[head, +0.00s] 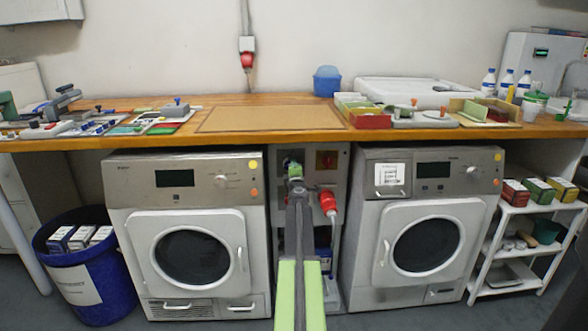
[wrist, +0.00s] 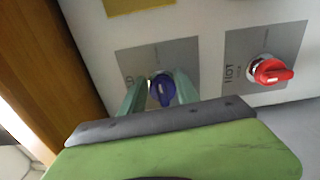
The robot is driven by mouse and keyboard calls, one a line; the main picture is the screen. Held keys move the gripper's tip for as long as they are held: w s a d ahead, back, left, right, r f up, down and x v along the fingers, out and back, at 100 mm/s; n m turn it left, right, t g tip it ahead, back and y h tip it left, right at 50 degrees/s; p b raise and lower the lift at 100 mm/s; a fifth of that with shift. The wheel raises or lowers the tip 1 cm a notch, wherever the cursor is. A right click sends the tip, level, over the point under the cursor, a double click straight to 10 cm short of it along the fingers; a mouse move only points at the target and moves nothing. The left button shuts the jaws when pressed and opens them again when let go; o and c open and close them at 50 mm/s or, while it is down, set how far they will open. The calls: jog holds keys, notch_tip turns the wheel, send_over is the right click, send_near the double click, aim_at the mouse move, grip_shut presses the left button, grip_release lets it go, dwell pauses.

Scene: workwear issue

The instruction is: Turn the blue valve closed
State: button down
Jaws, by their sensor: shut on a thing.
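The blue valve (wrist: 162,90) is a small blue knob on a grey plate in the wrist view. My gripper (wrist: 160,92) has its two green fingers on either side of the knob and is shut on it. The knob's handle points roughly down the wrist picture. In the head view my gripper (head: 293,166) is at the panel between the two machines, under the worktop. It mostly hides the blue valve there.
A red valve (wrist: 270,71) marked HOT sits on its own plate, right of the blue one. The wooden worktop (head: 250,139) overhangs the panel. Washing machines (head: 190,230) stand on both sides.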

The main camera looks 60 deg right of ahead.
jog(key=shift+w+a+m, duration=0.15)
jog(key=shift+w+m, duration=0.1)
jog(key=shift+m, duration=0.15)
jog(key=c, duration=1)
grip_release()
jog(key=shift+f, duration=0.1)
jog(key=shift+c, duration=0.2)
jog(key=shift+o, duration=0.7)
jog(key=shift+s, duration=0.1)
jog(key=v, duration=1.7)
jog(key=shift+s, duration=0.2)
